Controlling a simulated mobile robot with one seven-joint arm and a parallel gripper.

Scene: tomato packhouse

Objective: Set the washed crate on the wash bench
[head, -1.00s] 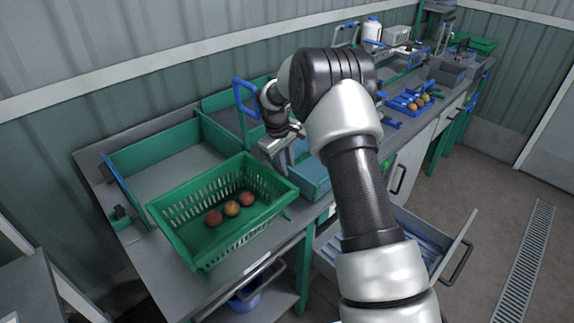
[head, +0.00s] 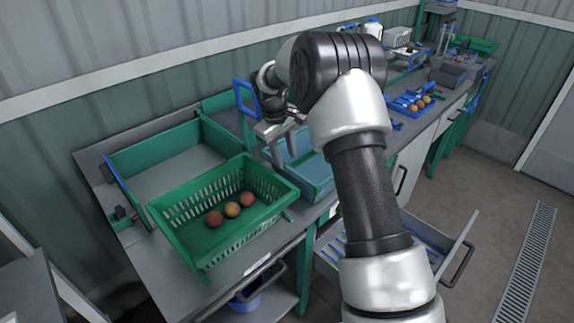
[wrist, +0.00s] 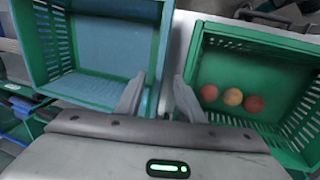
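A green slatted crate with a blue-tinted inside (head: 318,187) stands on the bench, partly behind my arm. It fills the upper left of the wrist view (wrist: 95,92) and looks empty. My gripper (head: 283,135) is above its left rear side. In the wrist view my gripper (wrist: 158,95) has its two fingers apart, with the crate's right edge showing in the gap. I cannot tell whether the fingers touch it. Nothing is held. A second green crate (head: 180,207) with three tomatoes (head: 232,209) sits to the left; it also shows in the wrist view (wrist: 260,38).
A large green-walled tray (head: 155,150) lies behind the tomato crate. A blue hoop handle (head: 243,97) rises near my gripper. A blue tray with fruit (head: 412,103) is farther right on the bench. An open drawer (head: 440,245) juts out below. The floor at right is clear.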

